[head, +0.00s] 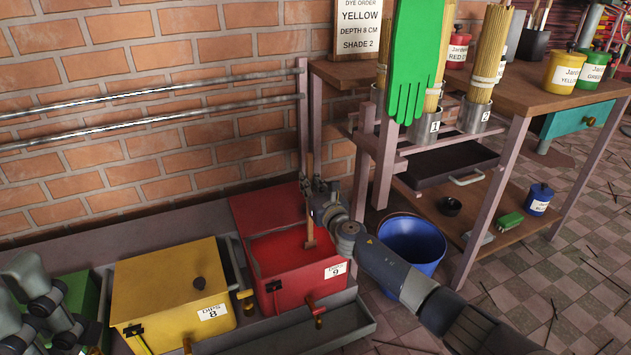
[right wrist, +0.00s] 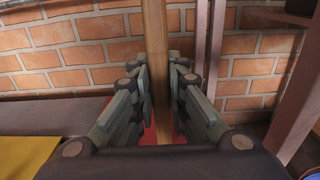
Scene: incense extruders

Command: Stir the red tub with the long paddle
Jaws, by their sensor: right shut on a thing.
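The red tub (head: 290,292), labelled 9, stands on the low grey ledge with its red inside showing at the top. The long wooden paddle (head: 309,228) stands nearly upright over it, its lower end at the red surface; I cannot tell how deep it reaches. My right gripper (head: 314,190) is shut on the paddle's shaft, above the tub. In the right wrist view the shaft (right wrist: 153,50) runs upright between the fingers (right wrist: 158,95), with red below. My left gripper (head: 62,312) is at the lower left near the green tub, partly cut off; its opening is unclear.
A yellow tub (head: 170,285) with a closed lid stands left of the red one, and a green tub (head: 82,295) beyond it. A blue bucket (head: 412,245) stands behind my right arm. Metal rails (head: 150,95) run along the brick wall. A wooden bench (head: 520,95) stands right.

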